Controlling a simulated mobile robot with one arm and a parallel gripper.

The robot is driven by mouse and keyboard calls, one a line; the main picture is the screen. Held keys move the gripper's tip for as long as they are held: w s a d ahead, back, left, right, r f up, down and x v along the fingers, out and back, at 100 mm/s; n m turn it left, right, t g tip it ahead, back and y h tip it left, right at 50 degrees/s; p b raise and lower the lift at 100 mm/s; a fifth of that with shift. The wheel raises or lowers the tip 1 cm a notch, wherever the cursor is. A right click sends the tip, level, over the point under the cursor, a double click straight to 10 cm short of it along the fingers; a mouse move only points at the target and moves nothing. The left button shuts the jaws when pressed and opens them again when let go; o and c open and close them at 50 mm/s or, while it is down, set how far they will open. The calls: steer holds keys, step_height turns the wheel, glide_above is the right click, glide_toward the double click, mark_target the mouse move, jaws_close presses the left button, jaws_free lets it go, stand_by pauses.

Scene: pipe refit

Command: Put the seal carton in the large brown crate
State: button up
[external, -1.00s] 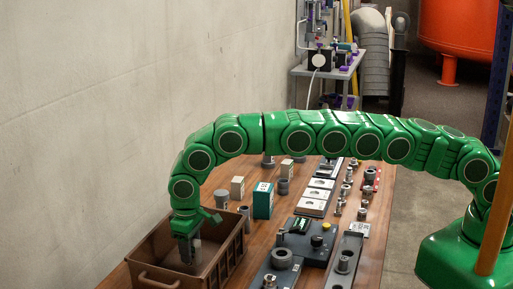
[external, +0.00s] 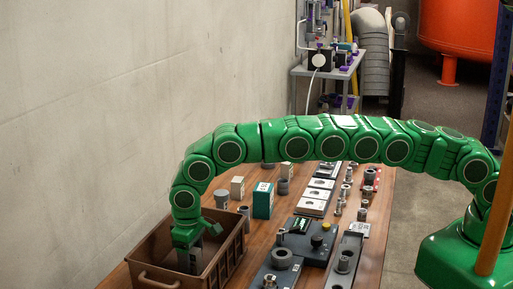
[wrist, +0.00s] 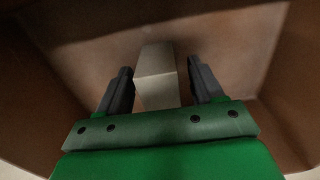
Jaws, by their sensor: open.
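The large brown crate (external: 226,262) stands at the near left end of the wooden table, beside the wall. My gripper (external: 190,262) reaches down into it from above. In the wrist view my gripper (wrist: 162,88) is open, with a dark finger on each side of a pale beige carton (wrist: 157,75). Gaps show between the carton and both fingers. The carton is inside the crate, whose brown floor and walls (wrist: 235,50) surround it. Its label is not readable, and the crate wall and gripper hide it in the external view.
A teal and white carton (external: 263,200), a small beige box (external: 238,187) and grey cylindrical parts (external: 222,198) stand behind the crate. Dark fixtures (external: 304,243) and metal fittings fill the table's right side. The wall is close on the left.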

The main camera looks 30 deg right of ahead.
step_height(320, 180, up, 12)
steer(key=shift+r, duration=0.15)
stand_by(0.6)
